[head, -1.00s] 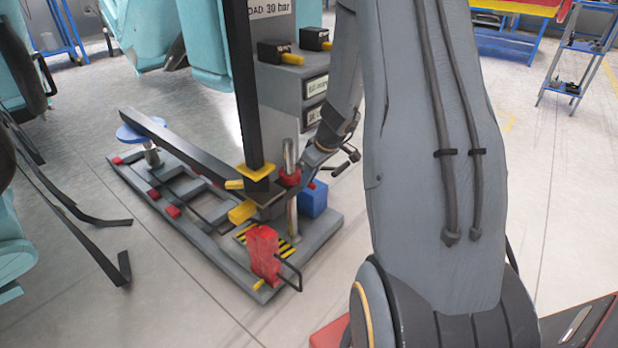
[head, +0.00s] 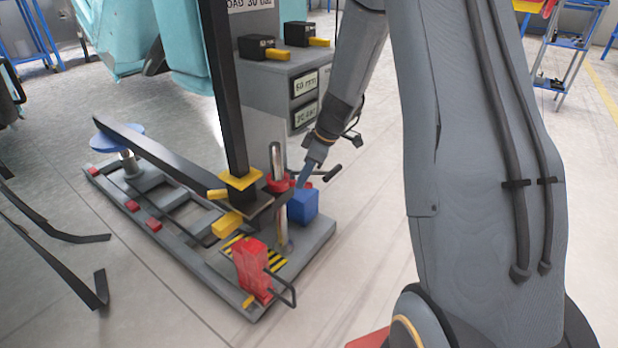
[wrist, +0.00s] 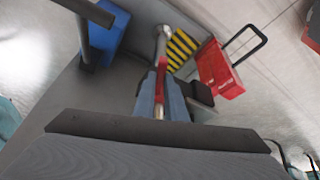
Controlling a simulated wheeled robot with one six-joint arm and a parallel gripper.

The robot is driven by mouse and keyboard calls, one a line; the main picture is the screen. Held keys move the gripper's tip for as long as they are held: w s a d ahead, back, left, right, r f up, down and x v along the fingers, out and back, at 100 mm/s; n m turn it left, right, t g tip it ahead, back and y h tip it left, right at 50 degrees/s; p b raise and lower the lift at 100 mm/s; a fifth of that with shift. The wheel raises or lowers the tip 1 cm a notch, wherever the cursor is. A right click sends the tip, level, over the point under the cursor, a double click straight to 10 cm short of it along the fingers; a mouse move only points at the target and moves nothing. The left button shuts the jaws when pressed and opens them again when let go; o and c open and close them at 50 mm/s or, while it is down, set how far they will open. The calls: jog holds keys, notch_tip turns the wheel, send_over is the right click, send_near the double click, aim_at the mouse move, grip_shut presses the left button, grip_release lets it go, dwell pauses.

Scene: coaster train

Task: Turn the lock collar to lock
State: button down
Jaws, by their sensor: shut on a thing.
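The lock collar (head: 279,184) is a red ring with a red piece sticking out, around an upright steel post (head: 275,158). My gripper (head: 301,183) comes down from the upper right and meets the collar's right side. In the wrist view, the two blue-grey fingers of my gripper (wrist: 160,98) are closed around the red piece of the lock collar (wrist: 162,68). The steel post (wrist: 163,40) shows beyond it. The fingers hide part of the collar, and any lock mark on it cannot be made out.
A blue box (head: 303,206) stands close to the post. A red block with a black handle (head: 252,268) stands at the front of the base. A black beam (head: 165,160) runs left to a blue round pad (head: 117,138). A grey cabinet (head: 262,85) stands behind.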

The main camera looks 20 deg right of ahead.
jog(key=c, duration=1.8)
grip_release()
jog(key=shift+r, duration=0.1)
jog(key=shift+s+d+r, duration=0.1)
jog(key=shift+r, duration=0.2)
jog(key=p+v, duration=0.2)
jog(key=v, duration=0.2)
jog(key=shift+s+d+r, duration=0.1)
jog(key=shift+d+r, duration=0.05)
jog(key=shift+r, duration=0.25)
jog(key=s+d+p, duration=0.2)
jog(key=s+d, duration=0.4)
jog(key=d, duration=0.4)
jog(key=shift+s+f, duration=0.2)
jog(key=shift+f, duration=0.15)
